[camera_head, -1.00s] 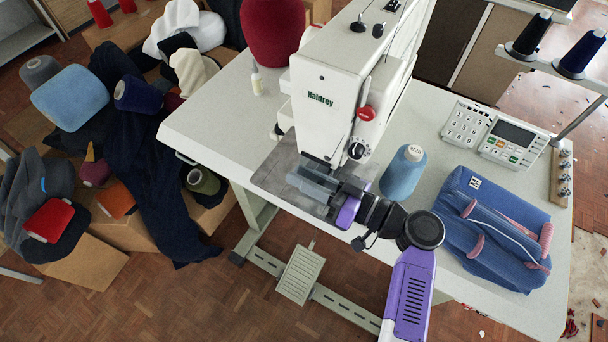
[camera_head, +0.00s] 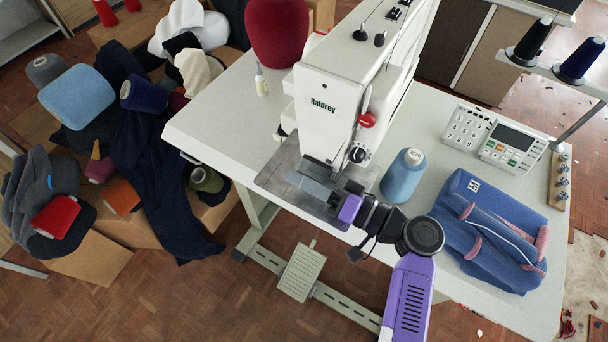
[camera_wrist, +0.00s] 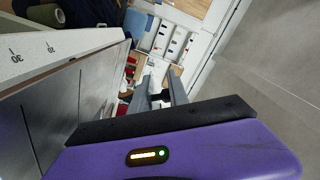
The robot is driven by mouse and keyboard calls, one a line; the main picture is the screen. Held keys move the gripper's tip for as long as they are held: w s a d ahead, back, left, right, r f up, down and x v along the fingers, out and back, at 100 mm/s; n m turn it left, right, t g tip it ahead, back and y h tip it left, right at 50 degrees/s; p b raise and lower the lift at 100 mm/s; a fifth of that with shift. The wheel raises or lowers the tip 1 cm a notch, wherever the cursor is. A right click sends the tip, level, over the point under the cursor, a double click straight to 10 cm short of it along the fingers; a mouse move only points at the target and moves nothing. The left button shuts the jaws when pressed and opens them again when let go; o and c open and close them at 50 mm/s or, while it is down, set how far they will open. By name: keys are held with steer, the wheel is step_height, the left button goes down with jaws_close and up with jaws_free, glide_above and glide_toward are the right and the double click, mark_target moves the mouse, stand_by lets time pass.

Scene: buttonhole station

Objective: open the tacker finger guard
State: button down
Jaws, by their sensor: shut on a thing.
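The tacker (camera_head: 330,100), a white machine marked Naldrey, stands on the pale table. Its finger guard (camera_head: 308,184) looks like a small pale blue-grey plate, low at the front of the head above the metal bed plate. My gripper (camera_head: 332,191) reaches it from the lower right and is shut on it, near its right end. The guard appears tilted, but its exact angle is hard to tell. In the wrist view my two grey fingers (camera_wrist: 160,88) stand close together. A small dark piece shows between them; the guard is not clear there.
A light blue thread cone (camera_head: 403,176) stands close right of my wrist. Folded blue fabric (camera_head: 490,232) and a keypad panel (camera_head: 495,138) lie farther right. A small bottle (camera_head: 260,82) stands on the table's left part. A foot pedal (camera_head: 301,272) is below.

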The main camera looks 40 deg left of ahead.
mark_target(304, 169)
step_height(304, 169, up, 3)
steer(key=m+p, duration=0.3)
steer(key=m, duration=0.2)
steer(key=shift+s+f+m, duration=0.1)
steer(key=shift+m, duration=0.2)
steer(key=shift+w+r+m+p, duration=0.15)
steer(key=shift+r+m+p, duration=0.2)
steer(key=shift+m+p, duration=0.45)
steer(key=shift+w+r+m+p, duration=0.15)
steer(key=shift+r+m+p, duration=0.2)
steer(key=shift+m, duration=0.85)
steer(key=c, duration=1.4)
jaws_free()
steer(key=shift+o, duration=0.4)
steer(key=shift+f, duration=0.1)
